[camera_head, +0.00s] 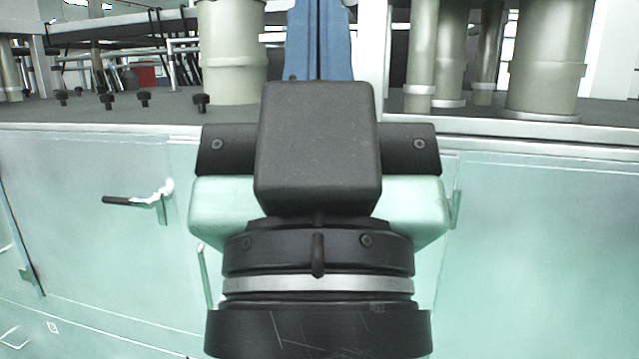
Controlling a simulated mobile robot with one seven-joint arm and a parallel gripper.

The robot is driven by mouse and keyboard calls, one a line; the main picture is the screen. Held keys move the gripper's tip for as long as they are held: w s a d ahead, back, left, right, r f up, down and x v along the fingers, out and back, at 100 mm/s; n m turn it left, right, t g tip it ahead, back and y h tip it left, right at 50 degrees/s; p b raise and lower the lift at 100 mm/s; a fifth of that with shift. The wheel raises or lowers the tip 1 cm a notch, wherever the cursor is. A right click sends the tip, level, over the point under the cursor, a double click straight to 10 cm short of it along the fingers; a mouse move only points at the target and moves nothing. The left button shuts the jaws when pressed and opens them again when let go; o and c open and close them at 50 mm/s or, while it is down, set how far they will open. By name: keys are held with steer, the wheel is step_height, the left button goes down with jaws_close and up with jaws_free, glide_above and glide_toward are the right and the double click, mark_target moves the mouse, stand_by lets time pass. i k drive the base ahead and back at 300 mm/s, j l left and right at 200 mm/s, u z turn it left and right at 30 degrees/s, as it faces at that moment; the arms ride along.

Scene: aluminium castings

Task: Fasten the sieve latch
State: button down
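A latch-like lever (135,200) with a short black grip and a pale metal bracket sits on the mint-green panel at the left. I cannot tell whether it is the sieve latch. The black body of my gripper (318,150) fills the middle of the view, seen from behind, to the right of this lever. Its fingers and anything between them are hidden. A mint-green block (218,210) shows on both sides behind my black wrist; I cannot tell what it belongs to.
Mint-green cabinet panels (540,240) span the front, under a grey deck edge (90,127). Thick beige columns (233,55) and several black knobs (143,99) stand on the deck. A blue upright (320,40) rises behind my gripper. A small handle (14,336) is low at the left.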

mark_target(164, 194)
steer(key=i+j, duration=0.1)
steer(key=j, duration=0.25)
steer(key=i+j, duration=0.1)
steer(key=j, duration=0.25)
steer(key=i+j+u, duration=0.1)
steer(key=j, duration=0.25)
steer(key=i+j, duration=0.1)
steer(key=j, duration=0.25)
steer(key=i+j, duration=0.1)
steer(key=j, duration=0.25)
steer(key=u, duration=0.05)
